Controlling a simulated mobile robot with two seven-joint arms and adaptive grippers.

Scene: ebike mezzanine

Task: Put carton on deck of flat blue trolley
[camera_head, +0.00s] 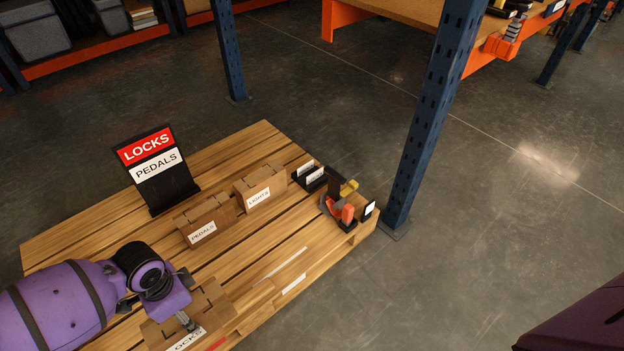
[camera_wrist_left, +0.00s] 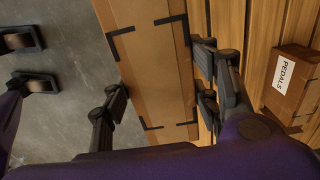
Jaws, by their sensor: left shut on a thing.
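The brown carton (camera_head: 212,298), with a white label reading about "LOCKS", lies at the near edge of the wooden pallet in the head view. My left gripper (camera_head: 184,318) is over it and hides part of its top. In the left wrist view my left gripper (camera_wrist_left: 158,92) has its fingers on opposite sides of the carton (camera_wrist_left: 150,55), shut on it. I cannot tell whether the carton is clear of the boards. Two black fingers, apart and empty, at the wrist view's left edge look like my right gripper (camera_wrist_left: 32,63). No blue trolley is in view.
The pallet (camera_head: 240,150) also bears a PEDALS carton (camera_head: 207,219), a LIGHTS carton (camera_head: 260,188), a black LOCKS/PEDALS sign (camera_head: 156,170) and small orange and black items (camera_head: 342,205). A blue post (camera_head: 427,120) stands at the pallet's right corner.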

